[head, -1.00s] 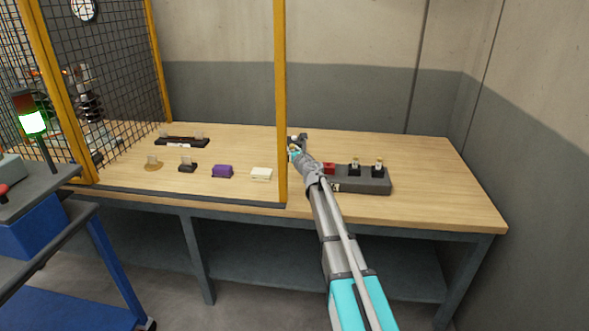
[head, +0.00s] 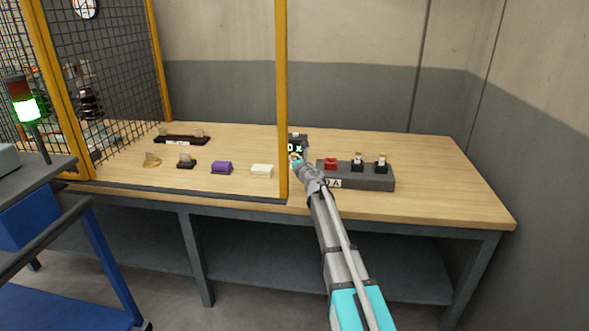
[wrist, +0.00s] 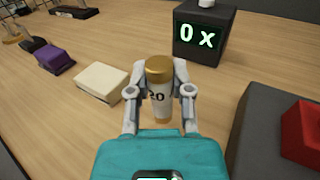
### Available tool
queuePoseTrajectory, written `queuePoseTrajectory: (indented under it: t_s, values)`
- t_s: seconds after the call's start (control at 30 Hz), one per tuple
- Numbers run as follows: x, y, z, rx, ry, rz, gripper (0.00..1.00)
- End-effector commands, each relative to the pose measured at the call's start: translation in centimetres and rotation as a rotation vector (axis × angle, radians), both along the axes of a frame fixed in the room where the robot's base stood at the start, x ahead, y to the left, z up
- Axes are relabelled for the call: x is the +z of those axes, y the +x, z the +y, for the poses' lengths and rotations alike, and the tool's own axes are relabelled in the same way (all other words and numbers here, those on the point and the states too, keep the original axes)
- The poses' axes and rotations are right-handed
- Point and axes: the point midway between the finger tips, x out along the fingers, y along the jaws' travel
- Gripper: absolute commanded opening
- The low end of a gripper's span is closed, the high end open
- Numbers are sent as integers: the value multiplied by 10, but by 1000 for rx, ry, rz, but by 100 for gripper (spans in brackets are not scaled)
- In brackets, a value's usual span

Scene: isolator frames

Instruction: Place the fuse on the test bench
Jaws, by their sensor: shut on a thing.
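My gripper (wrist: 160,92) is shut on a fuse (wrist: 160,98), a white cylinder with a gold cap and dark print, of which "20" or similar shows. The fuse is upright between the fingers; whether its lower end touches the wood is not clear. In the head view my gripper (head: 296,159) is over the wooden bench (head: 440,160), just right of the yellow post. A black box (wrist: 203,35) with a green "0 x" display and a white knob on top stands beyond the fuse, apart from it. The box also shows in the head view (head: 298,142).
A grey block (head: 370,180) with a red piece (head: 331,164) and two fuses in black holders stands right of my gripper. A cream block (head: 261,170), a purple block (head: 222,168) and small parts lie left of the yellow post (head: 281,100). The bench's right end is clear.

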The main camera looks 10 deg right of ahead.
Motion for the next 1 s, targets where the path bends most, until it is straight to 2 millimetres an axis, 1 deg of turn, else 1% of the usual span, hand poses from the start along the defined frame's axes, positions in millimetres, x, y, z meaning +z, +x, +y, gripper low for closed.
queuePoseTrajectory:
  t_s: [0.23, 0.5, 0.63, 1.0]
  values:
    - [-7, 0, -1, -1, 0, 0, 0]
    - [-29, 0, -1, -1, 0, 0, 0]
    - [-36, 0, -1, -1, 0, 0, 0]
    - [-37, 0, -1, -1, 0, 0, 0]
